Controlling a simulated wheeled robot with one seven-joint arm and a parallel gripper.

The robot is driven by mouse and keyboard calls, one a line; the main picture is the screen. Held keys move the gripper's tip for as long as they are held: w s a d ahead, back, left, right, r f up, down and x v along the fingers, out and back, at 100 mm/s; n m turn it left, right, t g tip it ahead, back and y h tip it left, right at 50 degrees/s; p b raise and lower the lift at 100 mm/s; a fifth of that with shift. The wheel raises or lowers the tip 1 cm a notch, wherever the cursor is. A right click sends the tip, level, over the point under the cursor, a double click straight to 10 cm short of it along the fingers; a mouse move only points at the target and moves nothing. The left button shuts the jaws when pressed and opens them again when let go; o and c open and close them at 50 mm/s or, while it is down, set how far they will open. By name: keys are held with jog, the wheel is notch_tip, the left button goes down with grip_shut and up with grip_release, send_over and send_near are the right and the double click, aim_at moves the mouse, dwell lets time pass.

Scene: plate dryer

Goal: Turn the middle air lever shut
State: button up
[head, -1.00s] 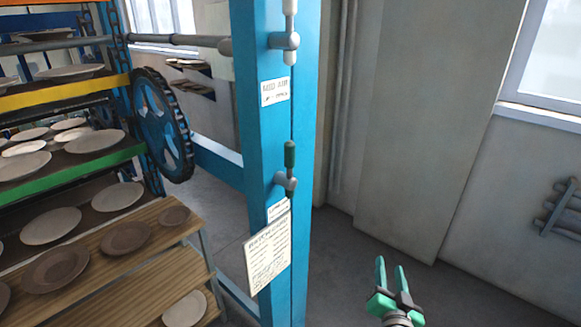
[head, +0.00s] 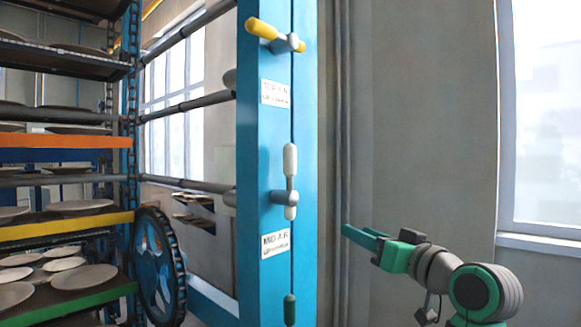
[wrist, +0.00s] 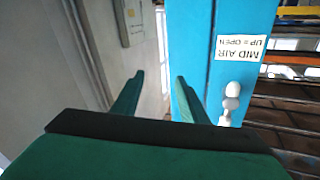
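The middle air lever (head: 290,160) has a white handle standing upright above its grey hub on the blue post (head: 262,130). Its label (head: 275,242) is just below; in the wrist view the label (wrist: 240,47) appears upside down and reads "MID AIR UP = OPEN". The lever (wrist: 231,100) is also there, right of the fingers. My gripper (head: 346,230) is to the right of the post, a little lower than the lever, with its fingers pointing left. In the wrist view my gripper (wrist: 160,82) is open and empty, apart from the lever.
A yellow lever (head: 265,29) sits higher on the post, nearly level, and a green lever (head: 290,309) hangs lower. Racks with plates and a toothed blue wheel (head: 160,265) are at left. Pipes and a wall lie behind my gripper, with a window at right.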

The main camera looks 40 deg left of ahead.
aim_at(294, 154)
jog(key=s+a+r+n+g+y, duration=0.1)
jog(key=s+r+n+g, duration=0.15)
jog(key=s+r, duration=0.5)
jog(key=s+r+n+g, duration=0.25)
jog(key=s+r, duration=0.25)
jog(key=r, duration=0.5)
jog(key=shift+n, duration=0.3)
jog(key=x, duration=1.1)
jog(key=shift+f, duration=0.1)
jog(key=shift+c, duration=0.3)
grip_shut()
